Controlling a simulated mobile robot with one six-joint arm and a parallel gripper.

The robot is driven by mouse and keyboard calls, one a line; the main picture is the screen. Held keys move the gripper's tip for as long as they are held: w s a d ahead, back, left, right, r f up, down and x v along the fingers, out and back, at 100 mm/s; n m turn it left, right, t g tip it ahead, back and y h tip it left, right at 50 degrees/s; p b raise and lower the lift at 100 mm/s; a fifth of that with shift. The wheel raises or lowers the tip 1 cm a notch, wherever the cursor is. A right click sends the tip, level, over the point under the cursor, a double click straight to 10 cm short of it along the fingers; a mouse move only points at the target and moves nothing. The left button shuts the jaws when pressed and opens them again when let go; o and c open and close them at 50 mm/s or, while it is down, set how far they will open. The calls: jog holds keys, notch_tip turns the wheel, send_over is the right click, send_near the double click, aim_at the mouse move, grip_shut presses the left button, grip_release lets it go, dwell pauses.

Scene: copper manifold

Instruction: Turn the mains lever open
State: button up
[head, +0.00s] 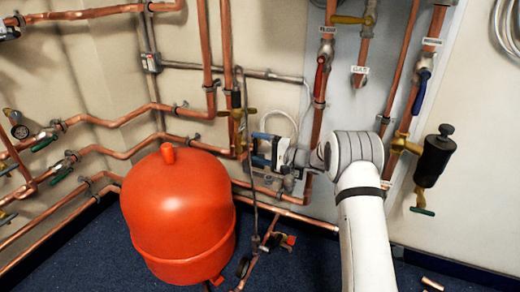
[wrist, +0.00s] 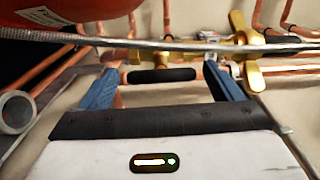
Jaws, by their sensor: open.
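My gripper (head: 257,150) has blue fingers and reaches left toward the wall pipes in the head view. In the wrist view my gripper (wrist: 161,72) is open, and a black lever handle (wrist: 162,75) lies crosswise between the two fingertips. A small gap shows at each end of the handle, and I see no firm contact. How far the handle is from the fingers in depth I cannot tell. A brass valve (wrist: 245,50) sits beside the right finger; it also shows in the head view (head: 238,114). No label naming the mains lever is readable near the gripper.
A red tank (head: 178,215) stands left of my gripper and shows at the wrist view's top left. A thin grey hose (head: 243,170) hangs close in front of the pipes. Red (head: 320,77) and blue (head: 420,90) levers and a black cylinder (head: 434,157) are on the wall.

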jog(key=p+v, duration=0.3)
jog(key=v, duration=0.5)
